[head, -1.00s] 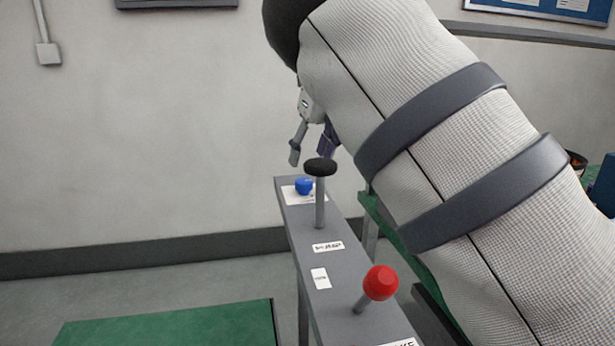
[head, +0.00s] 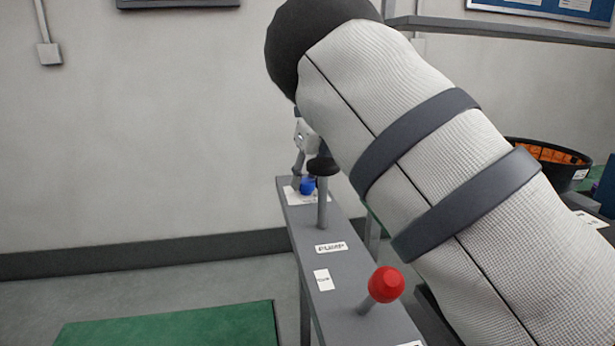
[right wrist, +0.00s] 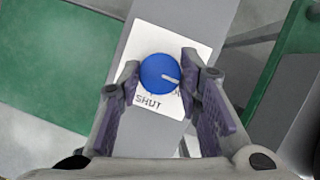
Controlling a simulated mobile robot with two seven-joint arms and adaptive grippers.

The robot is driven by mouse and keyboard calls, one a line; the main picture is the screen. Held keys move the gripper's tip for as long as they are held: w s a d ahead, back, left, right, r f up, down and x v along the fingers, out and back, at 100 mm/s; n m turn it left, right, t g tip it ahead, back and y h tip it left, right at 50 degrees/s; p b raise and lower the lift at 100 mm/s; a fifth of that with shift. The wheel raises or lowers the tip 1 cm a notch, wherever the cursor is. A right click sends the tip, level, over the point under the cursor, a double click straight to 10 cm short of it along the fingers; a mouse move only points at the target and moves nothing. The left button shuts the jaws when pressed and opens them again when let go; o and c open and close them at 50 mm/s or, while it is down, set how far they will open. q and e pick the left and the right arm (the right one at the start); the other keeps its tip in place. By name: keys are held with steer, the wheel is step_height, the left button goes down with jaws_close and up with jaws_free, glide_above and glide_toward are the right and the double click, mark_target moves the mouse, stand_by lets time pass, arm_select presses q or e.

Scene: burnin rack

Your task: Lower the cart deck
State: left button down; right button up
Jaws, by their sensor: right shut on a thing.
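A round blue knob (head: 307,186) sits on a white label at the far end of a narrow grey rail. In the right wrist view the blue knob (right wrist: 158,74) has a pale pointer mark aimed right, and "SHUT" is readable on the label (right wrist: 145,32). My right gripper (head: 305,180) is down at the knob and shut on it, one finger on each side in the right wrist view (right wrist: 160,72). A stem with a black cap (head: 322,166) and a lever with a red ball (head: 386,284) stand nearer on the rail. My left gripper is out of view.
The grey rail (head: 312,222) carries small white labels. A green surface (head: 170,327) lies low at left. A black bin (head: 550,160) with orange contents stands at right. My right arm covers much of the right side. The black cap is close to the gripper.

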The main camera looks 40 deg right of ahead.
steer(key=m+h, duration=0.1)
steer(key=m, duration=0.1)
steer(key=shift+a+m, duration=0.1)
steer(key=shift+m, duration=0.3)
steer(key=shift+w+f+m+g+h, duration=0.15)
steer(key=shift+m+g+h, duration=0.25)
steer(key=shift+m, duration=1.4)
steer(key=m+g+h+b, duration=0.1)
steer(key=m, duration=0.2)
steer(key=m+g, duration=0.1)
steer(key=m, duration=0.2)
steer(key=shift+w+a+f+g+h+b, duration=0.1)
steer(key=shift+a+f+g+h+b, duration=0.05)
steer(key=shift+g+h+b, duration=0.2)
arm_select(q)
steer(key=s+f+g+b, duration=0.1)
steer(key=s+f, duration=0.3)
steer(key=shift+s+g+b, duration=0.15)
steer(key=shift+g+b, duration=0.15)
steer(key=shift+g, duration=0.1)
arm_select(e)
steer(key=shift+m+g, duration=0.85)
steer(key=shift+m, duration=1.75)
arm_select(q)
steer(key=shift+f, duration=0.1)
arm_select(e)
steer(key=shift+r, duration=0.2)
